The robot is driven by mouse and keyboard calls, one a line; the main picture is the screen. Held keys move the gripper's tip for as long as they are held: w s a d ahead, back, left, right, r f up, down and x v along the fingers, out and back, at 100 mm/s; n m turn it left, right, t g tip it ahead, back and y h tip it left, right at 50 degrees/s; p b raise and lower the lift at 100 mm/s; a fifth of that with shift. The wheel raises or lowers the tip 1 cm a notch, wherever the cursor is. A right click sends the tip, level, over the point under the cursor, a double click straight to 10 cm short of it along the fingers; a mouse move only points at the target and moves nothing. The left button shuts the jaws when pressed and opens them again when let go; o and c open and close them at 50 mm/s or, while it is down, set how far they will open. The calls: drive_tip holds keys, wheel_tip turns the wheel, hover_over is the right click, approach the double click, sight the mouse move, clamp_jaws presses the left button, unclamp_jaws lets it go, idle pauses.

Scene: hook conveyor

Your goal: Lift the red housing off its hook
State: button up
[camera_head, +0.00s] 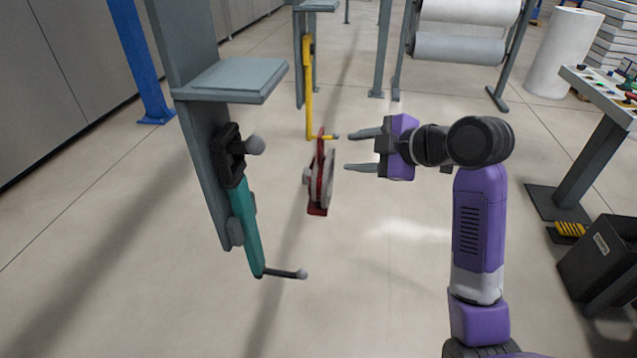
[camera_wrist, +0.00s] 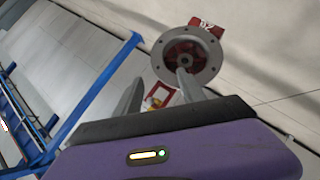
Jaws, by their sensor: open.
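The red housing (camera_head: 318,186) hangs from the lower end of a yellow hook (camera_head: 309,95) in the head view. It has a grey round flange with bolt holes on the side toward my gripper. In the wrist view the housing (camera_wrist: 185,57) shows its flange face and a red tag above. My gripper (camera_head: 354,149) is open and empty, to the right of the housing's upper part, with its fingers pointing left. In the wrist view the fingertips (camera_wrist: 162,85) lie over the flange's lower edge. I cannot tell whether they touch it.
A teal hook (camera_head: 245,222) on a grey bracket (camera_head: 232,80) stands at the near left, its rod end sticking out right. A blue post (camera_head: 141,65) is behind it. A dark bin (camera_head: 603,260) and a sloped table (camera_head: 605,90) are at right. The floor between is clear.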

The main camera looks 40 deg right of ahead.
sight(333, 153)
drive_tip(key=x, duration=0.2)
drive_tip(key=p+x, duration=0.1)
drive_tip(key=x, duration=0.4)
drive_tip(key=shift+d+f+p, duration=0.25)
drive_tip(key=shift+p, duration=0.05)
clamp_jaws()
drive_tip(key=shift+r, duration=0.25)
